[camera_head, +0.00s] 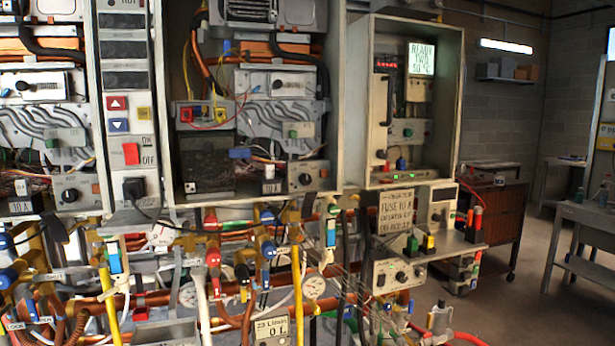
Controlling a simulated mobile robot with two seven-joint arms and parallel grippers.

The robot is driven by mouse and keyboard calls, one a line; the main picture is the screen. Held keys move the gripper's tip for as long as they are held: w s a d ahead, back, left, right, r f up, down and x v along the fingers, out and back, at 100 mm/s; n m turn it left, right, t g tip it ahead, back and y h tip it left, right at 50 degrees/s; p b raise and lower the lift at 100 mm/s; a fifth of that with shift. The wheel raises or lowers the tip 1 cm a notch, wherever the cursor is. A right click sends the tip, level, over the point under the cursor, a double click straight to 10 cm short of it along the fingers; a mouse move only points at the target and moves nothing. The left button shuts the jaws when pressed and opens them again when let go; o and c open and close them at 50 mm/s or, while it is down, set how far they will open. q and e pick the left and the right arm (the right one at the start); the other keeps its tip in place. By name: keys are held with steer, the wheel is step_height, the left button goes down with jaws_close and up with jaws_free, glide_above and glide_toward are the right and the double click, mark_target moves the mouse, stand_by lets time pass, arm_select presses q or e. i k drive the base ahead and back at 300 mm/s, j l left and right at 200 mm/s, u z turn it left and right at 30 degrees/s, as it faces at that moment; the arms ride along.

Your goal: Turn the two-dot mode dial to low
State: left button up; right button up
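Two open heater cabinets stand side by side. The middle cabinet (336,95) has a black round dial (306,179) on a grey panel at its lower right. The left heater has a similar black dial (70,195) at its lower right. Smaller knobs sit higher up, one in the middle cabinet (277,85) and one in the left heater (22,86). Dot marks and dial settings are too small to read, so I cannot tell which is the two-dot mode dial. Neither of my grippers is in view.
A control box with a lit screen (421,58) reading "READY TWO 50 %" hangs to the right. A switch column (126,75) stands between the heaters. Pipes, valves and hoses crowd the space below. A grey table (590,215) stands far right, with open floor before it.

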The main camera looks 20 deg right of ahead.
mark_target(305, 179)
steer(key=i+l, duration=0.1)
steer(key=l, duration=0.55)
steer(key=i+l, duration=0.1)
steer(key=l, duration=0.6)
steer(key=i+l+u, duration=0.1)
steer(key=l, duration=0.55)
